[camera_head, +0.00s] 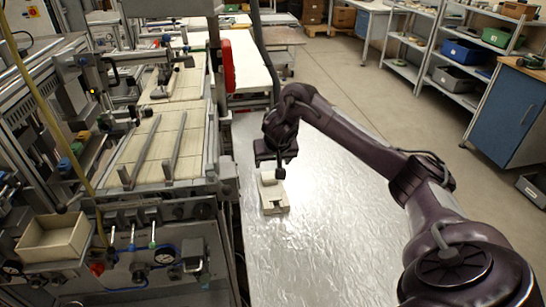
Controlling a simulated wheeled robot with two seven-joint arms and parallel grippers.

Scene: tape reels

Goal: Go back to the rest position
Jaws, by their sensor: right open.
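My right arm reaches in from the right over the shiny silver table (320,240). My right gripper (271,174) points down just above a small cream-coloured block-like piece (273,198) near the table's left edge. The jaws are open, with dark fingers at the piece's upper end. I cannot tell whether the fingers touch it. No tape reel can be made out clearly. My left gripper is not in view.
A machine with a slatted cream bed (155,148) stands along the left, with an open beige bin (52,238) at its front. Shelves with bins (462,52) and a blue cabinet (505,115) stand at the right. The silver table's middle is bare.

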